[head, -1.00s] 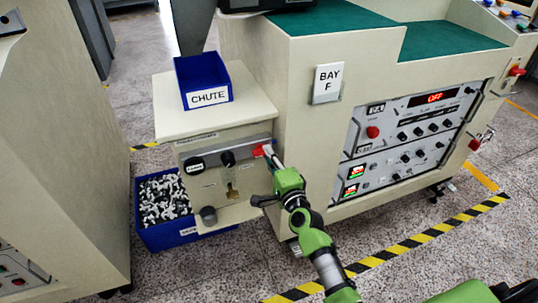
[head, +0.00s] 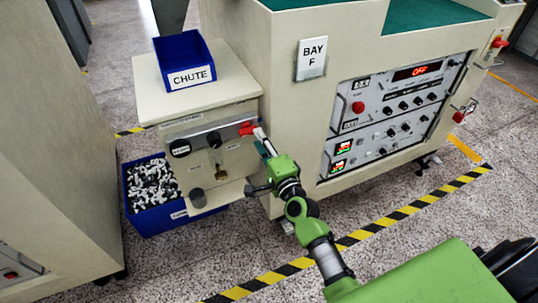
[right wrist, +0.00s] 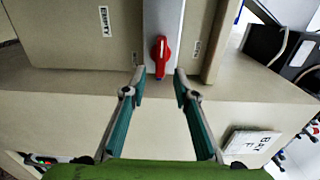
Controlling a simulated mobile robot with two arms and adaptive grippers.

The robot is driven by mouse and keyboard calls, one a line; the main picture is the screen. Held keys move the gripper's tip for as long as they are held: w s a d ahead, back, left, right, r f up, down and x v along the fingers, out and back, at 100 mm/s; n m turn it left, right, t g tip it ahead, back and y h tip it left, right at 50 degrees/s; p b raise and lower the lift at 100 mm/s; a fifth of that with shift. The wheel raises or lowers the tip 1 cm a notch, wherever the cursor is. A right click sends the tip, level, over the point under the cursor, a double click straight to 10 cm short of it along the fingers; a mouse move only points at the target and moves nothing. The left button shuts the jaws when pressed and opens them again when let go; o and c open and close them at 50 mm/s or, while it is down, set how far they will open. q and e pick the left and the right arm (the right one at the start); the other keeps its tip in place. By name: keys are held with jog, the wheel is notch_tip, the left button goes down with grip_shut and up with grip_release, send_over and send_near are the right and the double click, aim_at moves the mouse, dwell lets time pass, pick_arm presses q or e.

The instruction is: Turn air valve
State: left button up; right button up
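The red air valve handle (head: 247,129) sits at the right end of a grey strip on the front of the small cream cabinet (head: 225,92). In the right wrist view the red handle (right wrist: 160,56) lies lengthwise on the grey strip, just beyond and between my fingertips. My right gripper (right wrist: 159,82) is open, with a finger on either side and nothing held. In the head view my right gripper (head: 262,142) is beside the handle at its right; contact cannot be told. My left gripper is not in view.
A blue CHUTE bin (head: 184,62) stands on the cabinet. A blue crate of small parts (head: 152,232) sits on the floor below. The BAY F sign (head: 312,60) and control panel (head: 385,118) are on the larger machine at right.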

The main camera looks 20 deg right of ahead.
jog(key=s, duration=0.8)
jog(key=shift+d, duration=0.15)
jog(key=shift+s, duration=0.1)
